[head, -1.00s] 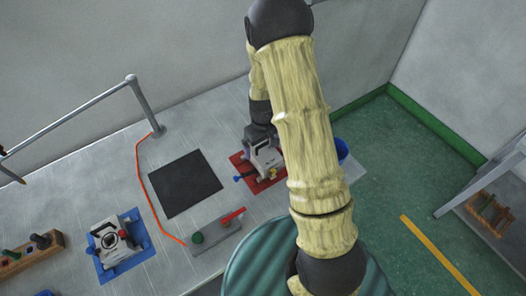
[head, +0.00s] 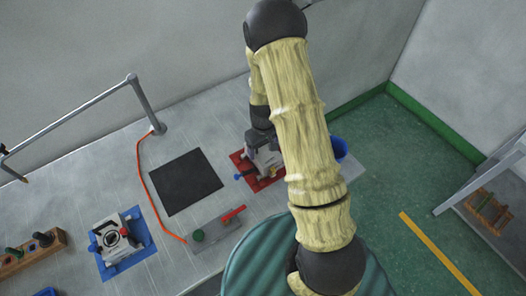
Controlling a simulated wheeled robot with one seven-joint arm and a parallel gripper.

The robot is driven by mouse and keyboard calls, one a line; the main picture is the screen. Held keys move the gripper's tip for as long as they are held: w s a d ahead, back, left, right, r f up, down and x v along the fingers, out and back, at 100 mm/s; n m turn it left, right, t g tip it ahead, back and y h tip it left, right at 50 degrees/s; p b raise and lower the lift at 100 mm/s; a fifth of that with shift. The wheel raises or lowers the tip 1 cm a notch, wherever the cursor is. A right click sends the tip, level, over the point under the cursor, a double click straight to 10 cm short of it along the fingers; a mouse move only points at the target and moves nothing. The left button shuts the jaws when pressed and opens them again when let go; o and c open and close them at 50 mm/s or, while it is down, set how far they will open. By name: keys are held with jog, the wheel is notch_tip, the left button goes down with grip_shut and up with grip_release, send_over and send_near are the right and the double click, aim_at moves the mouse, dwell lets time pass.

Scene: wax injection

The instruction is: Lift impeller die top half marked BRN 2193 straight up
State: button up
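A pale grey die (head: 266,164) sits on a red mat (head: 238,158), partly hidden by my arm. A blue knob (head: 238,177) sticks out at its left side. My gripper (head: 262,142) is at the top of this die, pointing down; its fingers are too small and covered to tell whether they grip it. A second pale die (head: 112,238) with a round dark opening and red parts sits on a blue mat (head: 136,262) at the left. No marking such as BRN 2193 can be read on either die.
A black pad (head: 185,182) lies mid-bench. A grey plate with a green button and red lever (head: 218,225) is in front. An orange cord (head: 148,205) runs beside the pad. A blue bucket (head: 338,148) is right of my arm. A metal rail (head: 75,115) stands at the left rear.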

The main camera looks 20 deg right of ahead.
jog(key=c, duration=0.8)
jog(key=shift+o, duration=0.2)
jog(key=shift+r, duration=0.15)
notch_tip(320, 180, up, 10)
jog(key=shift+f+b, duration=0.1)
jog(key=shift+b, duration=1)
